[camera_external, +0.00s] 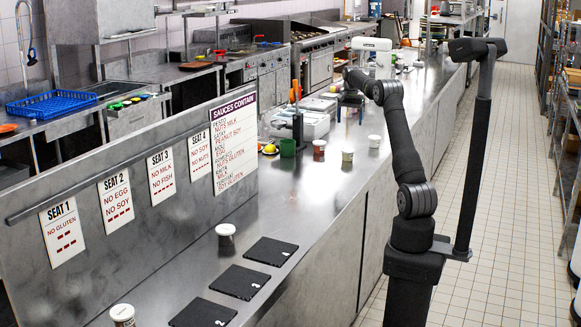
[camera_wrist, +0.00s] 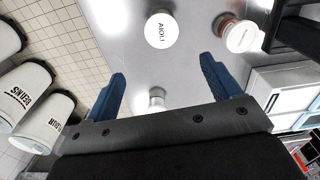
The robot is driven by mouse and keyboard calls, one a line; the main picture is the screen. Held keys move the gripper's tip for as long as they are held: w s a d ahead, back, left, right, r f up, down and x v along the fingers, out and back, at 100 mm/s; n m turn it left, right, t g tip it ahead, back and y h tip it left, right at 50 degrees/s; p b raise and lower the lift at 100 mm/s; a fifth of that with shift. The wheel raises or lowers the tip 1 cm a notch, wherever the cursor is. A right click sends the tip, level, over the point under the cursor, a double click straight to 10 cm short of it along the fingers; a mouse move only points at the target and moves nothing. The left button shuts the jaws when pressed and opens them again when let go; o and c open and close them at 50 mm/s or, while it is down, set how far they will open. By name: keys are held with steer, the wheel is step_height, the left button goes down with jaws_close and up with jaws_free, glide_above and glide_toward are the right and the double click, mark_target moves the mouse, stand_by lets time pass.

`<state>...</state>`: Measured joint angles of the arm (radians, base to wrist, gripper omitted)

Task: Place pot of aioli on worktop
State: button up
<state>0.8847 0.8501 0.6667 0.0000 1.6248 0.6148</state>
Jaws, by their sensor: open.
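The pot of aioli (camera_wrist: 161,30) shows in the wrist view, with a white lid marked AIOLI. It stands on the steel worktop, beyond my fingertips and not between them. My gripper (camera_wrist: 160,66) is open, its two blue fingers apart and holding nothing. In the external view my gripper (camera_external: 350,112) is raised above the steel worktop (camera_external: 312,200). Several lidded pots stand below it, including a pale one (camera_external: 347,155) and a reddish one (camera_external: 319,148). Their labels are too small to read there, so I cannot tell for certain which is the aioli.
A reddish pot (camera_wrist: 240,37) stands beside the aioli. Another pot (camera_external: 374,141) is to the right. A green cup (camera_external: 287,148) stands left. Black numbered mats (camera_external: 239,281) lie in front, with pots (camera_external: 225,235) nearby. White BEANS and FLOUR containers (camera_wrist: 42,120) are at left in the wrist view.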

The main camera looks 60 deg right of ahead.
mark_target(346, 152)
steer(key=shift+o, duration=0.5)
steer(key=shift+r, duration=0.6)
